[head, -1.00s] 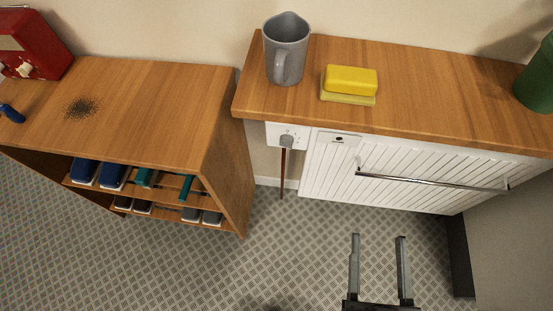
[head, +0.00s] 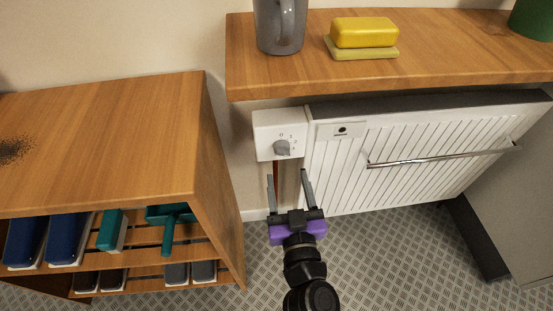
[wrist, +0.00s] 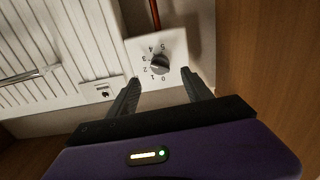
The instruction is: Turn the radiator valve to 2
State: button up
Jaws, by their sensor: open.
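The radiator valve is a grey knob (head: 282,148) on a white square plate (head: 265,129) at the radiator's upper left corner. In the wrist view the knob (wrist: 160,63) shows with a numbered scale around it, upside down, with digits from 0 to 5. I cannot tell for sure which number the knob points to. My gripper (head: 288,176) is open and empty, just below the knob in the head view, with its fingers pointing toward the plate. In the wrist view the fingers (wrist: 164,84) stand apart on either side, short of the knob.
The white radiator (head: 400,150) has a chrome rail (head: 440,157). A wooden shoe rack (head: 150,130) stands close on the left.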

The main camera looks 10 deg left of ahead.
aim_at(283, 155)
jog(key=shift+p+x, duration=0.4)
jog(key=shift+x, duration=3.5)
jog(key=shift+c, duration=0.2)
grip_shut()
jog(key=shift+f, duration=0.1)
jog(key=shift+n, duration=0.3)
jog(key=shift+d+n, duration=0.15)
jog(key=shift+n, duration=3.35)
